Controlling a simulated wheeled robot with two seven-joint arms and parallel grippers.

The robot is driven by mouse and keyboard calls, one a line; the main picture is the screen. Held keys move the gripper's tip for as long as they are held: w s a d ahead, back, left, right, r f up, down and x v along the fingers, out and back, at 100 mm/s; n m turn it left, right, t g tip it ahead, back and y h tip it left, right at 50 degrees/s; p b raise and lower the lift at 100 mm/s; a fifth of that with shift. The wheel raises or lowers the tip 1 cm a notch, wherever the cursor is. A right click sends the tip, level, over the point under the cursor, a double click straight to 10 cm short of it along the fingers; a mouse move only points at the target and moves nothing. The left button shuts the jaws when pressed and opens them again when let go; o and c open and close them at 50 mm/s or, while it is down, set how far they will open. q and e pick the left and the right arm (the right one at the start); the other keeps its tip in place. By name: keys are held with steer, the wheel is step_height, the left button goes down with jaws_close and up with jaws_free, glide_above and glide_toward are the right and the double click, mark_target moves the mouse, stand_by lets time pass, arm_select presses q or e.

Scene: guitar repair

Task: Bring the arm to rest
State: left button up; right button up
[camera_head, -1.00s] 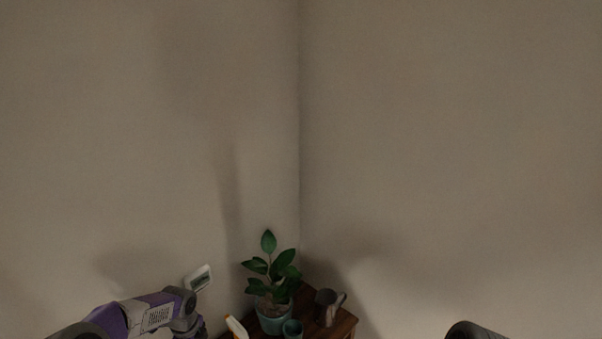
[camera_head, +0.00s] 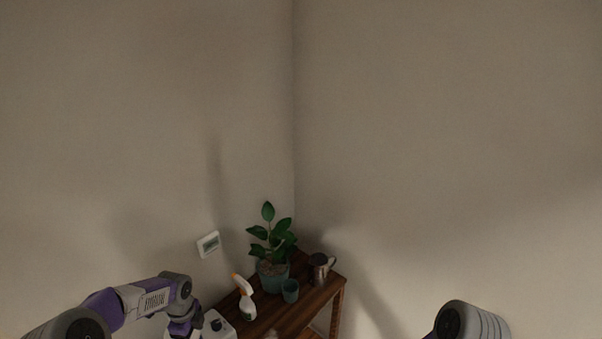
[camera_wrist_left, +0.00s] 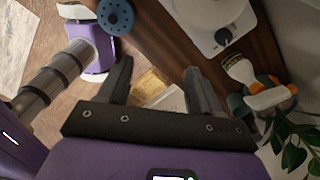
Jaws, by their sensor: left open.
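My left arm (camera_head: 140,300) comes in from the lower left in the head view and bends down beside the wooden table; its gripper is below the frame edge there. In the left wrist view my left gripper (camera_wrist_left: 157,68) has its two dark fingers spread apart with nothing held between them. It points down past the table's edge, with floor and a pale object seen between the fingers. Of my right arm only a rounded grey and purple part (camera_head: 468,322) shows at the bottom right of the head view; its gripper is out of view.
A wooden table (camera_head: 312,300) in the room corner holds a potted plant (camera_head: 272,268), a teal cup (camera_head: 290,291), a metal pitcher (camera_head: 319,269), a spray bottle (camera_head: 246,300) and a white device with a dial (camera_wrist_left: 207,22). A thermostat (camera_head: 208,244) hangs on the wall.

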arm_select(q)
steer(key=s+d+f+n+h+b, duration=0.2)
steer(key=s+d+f+n+b, duration=0.2)
steer(key=d+f, duration=0.4)
steer(key=s+d+f+n+h+b, duration=0.2)
steer(key=s+d+f+n+b, duration=0.25)
steer(key=f, duration=0.55)
steer(key=s+d+f+n+b, duration=0.3)
steer(key=s+d+f+n, duration=0.1)
steer(key=s+f+n, duration=0.2)
steer(key=s+d+f+n+b, duration=0.3)
steer(key=s+d+f+n, duration=0.1)
steer(key=s+f+n, duration=0.2)
steer(key=shift+s+f+n+t, duration=0.3)
steer(key=shift+s+n, duration=0.45)
steer(key=shift+s, duration=0.3)
arm_select(e)
step_height(320, 180, down, 15)
steer(key=shift+s+r, duration=0.15)
steer(key=shift+s, duration=0.05)
